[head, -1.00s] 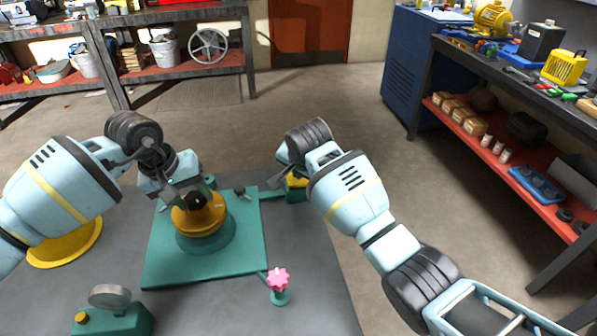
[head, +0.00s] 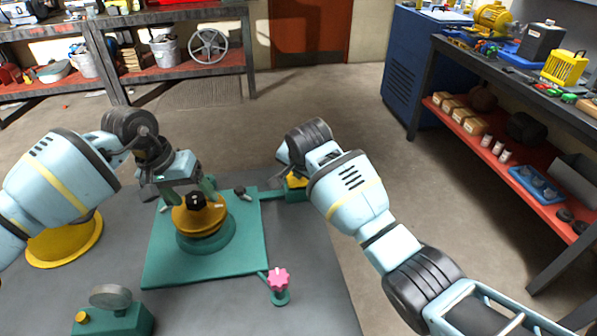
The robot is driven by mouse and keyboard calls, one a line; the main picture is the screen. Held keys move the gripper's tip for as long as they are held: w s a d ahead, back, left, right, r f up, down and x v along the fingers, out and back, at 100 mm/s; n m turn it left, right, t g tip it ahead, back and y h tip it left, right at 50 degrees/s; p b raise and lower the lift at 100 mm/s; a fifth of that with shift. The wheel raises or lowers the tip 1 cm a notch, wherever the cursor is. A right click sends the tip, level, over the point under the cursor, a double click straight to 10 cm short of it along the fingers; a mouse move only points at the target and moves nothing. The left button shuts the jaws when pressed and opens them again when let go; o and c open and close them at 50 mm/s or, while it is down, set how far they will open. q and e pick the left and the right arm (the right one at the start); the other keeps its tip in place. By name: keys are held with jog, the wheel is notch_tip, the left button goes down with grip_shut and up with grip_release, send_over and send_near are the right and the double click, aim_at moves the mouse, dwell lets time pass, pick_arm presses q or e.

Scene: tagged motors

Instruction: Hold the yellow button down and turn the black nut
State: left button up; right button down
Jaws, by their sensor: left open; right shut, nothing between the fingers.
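The black nut (head: 197,201) sits on top of the round yellow-orange motor (head: 196,219), on the green plate (head: 159,266). My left gripper (head: 188,196) is open just above the motor, its fingers near the nut; I cannot tell whether they touch it. The yellow button (head: 296,181) is on a green box (head: 291,195) at the plate's far right. My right gripper (head: 281,178) is shut at the button, partly hidden by its own wrist; I cannot tell how far the button is pressed.
A pink knob (head: 279,278) on a green stand is at the plate's front right. A green box with a round grey dial (head: 110,296) stands at front left. A yellow disc (head: 70,247) lies partly behind my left arm. The grey table's right front is clear.

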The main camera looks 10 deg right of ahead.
pick_arm(q)
jog(key=shift+f, duration=0.1)
jog(key=n, duration=0.3)
jog(key=shift+s+t, duration=0.1)
jog(key=shift+t, duration=0.3)
jog(key=n, duration=0.2)
jog(key=n+t+y, duration=0.1)
jog(key=n, duration=0.1)
jog(key=shift+d+n, duration=0.2)
jog(key=shift+n, duration=0.1)
jog(key=n+y, duration=0.1)
jog(key=n, duration=0.2)
jog(key=shift+s+d+n, duration=0.1)
jog(key=shift+s+n, duration=0.05)
jog(key=shift+n, duration=0.25)
jog(key=n+y, duration=0.1)
jog(key=n, duration=0.2)
jog(key=shift+n+t, duration=0.3)
jog(key=shift+f, duration=0.2)
